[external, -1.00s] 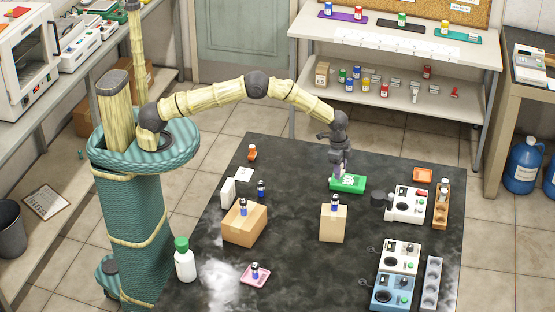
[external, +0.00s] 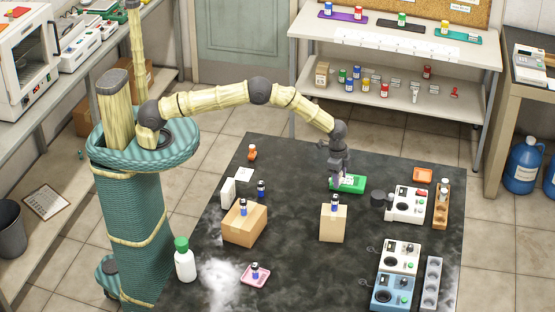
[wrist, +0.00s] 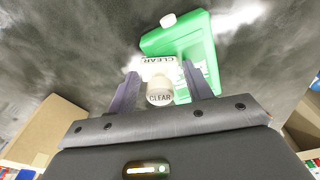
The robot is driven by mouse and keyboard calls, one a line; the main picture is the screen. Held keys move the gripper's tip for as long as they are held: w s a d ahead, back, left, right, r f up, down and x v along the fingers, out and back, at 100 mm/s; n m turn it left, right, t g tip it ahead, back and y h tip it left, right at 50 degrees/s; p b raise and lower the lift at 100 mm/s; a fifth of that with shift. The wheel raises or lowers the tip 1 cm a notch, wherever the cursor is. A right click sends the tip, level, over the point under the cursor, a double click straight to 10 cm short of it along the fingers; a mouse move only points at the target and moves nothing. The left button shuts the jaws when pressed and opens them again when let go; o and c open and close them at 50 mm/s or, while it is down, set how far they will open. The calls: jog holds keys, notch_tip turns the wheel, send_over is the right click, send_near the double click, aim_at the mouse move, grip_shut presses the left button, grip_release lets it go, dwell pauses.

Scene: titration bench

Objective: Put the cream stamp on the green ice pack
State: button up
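My gripper (wrist: 160,88) is open around the stamp, with a gap on each side. In the external view my gripper (external: 338,176) is low at the pack's left end.
A cardboard box (external: 333,224) with a vial on top stands in front of the pack. A white device (external: 407,204) and dark cylinder (external: 378,200) stand to the right. The table behind the pack is clear.

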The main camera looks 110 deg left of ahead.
jog(key=shift+o, duration=1)
jog(key=shift+r, duration=0.15)
notch_tip(320, 180, up, 12)
jog(key=s+b, duration=0.1)
jog(key=b, duration=0.1)
jog(key=shift+s+a+b, duration=0.15)
jog(key=shift+s+b, duration=0.1)
jog(key=shift+b, duration=0.1)
